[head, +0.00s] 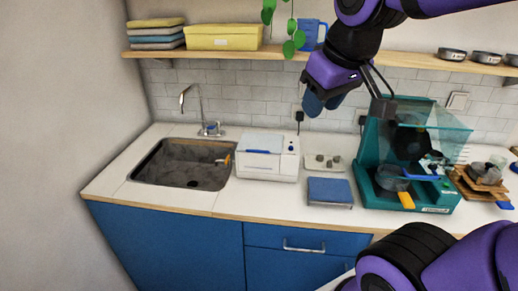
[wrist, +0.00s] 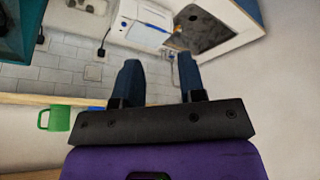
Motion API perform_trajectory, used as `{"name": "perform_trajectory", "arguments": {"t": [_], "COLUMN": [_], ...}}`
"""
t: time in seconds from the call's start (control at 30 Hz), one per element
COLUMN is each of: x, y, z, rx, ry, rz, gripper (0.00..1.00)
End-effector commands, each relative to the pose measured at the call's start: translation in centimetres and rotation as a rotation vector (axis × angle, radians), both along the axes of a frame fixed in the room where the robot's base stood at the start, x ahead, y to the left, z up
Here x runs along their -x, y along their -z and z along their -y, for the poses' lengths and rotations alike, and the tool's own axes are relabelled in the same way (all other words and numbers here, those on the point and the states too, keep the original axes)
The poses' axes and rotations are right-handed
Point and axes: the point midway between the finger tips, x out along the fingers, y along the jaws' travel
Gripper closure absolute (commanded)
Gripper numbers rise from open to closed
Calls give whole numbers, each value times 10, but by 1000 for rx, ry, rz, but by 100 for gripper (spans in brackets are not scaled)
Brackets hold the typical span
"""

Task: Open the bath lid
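The bath is a white box (head: 275,170) on the counter, right of the sink. Its lid (head: 262,142) is white, lies flat and looks closed, with a blue handle strip (head: 258,151) along the front edge. In the wrist view the bath (wrist: 145,12) is at the top middle, upside down, with its blue strip (wrist: 152,29). My gripper (head: 322,103) is raised in the air, well above and a little to the right of the bath, touching nothing. In the wrist view its two dark blue fingers (wrist: 160,78) stand wide apart with nothing between them.
A sink (head: 180,165) with a tap lies left of the bath. A shelf (head: 420,61) runs behind my arm. A green mug (wrist: 56,119) stands on it.

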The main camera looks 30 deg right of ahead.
Motion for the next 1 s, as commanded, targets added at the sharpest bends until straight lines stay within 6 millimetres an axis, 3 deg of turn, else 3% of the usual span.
{"name": "perform_trajectory", "arguments": {"t": [0.27,0.47,0.8,1.0], "x": [-82,-140,-231,-267], "y": [16,40,110,150], "z": [5,8,12,14], "rx": [110,178,268,299], "ry": [-200,-355,-626,-752], "rz": [-87,-146,-245,-284], "gripper": [63,63,63,63]}}
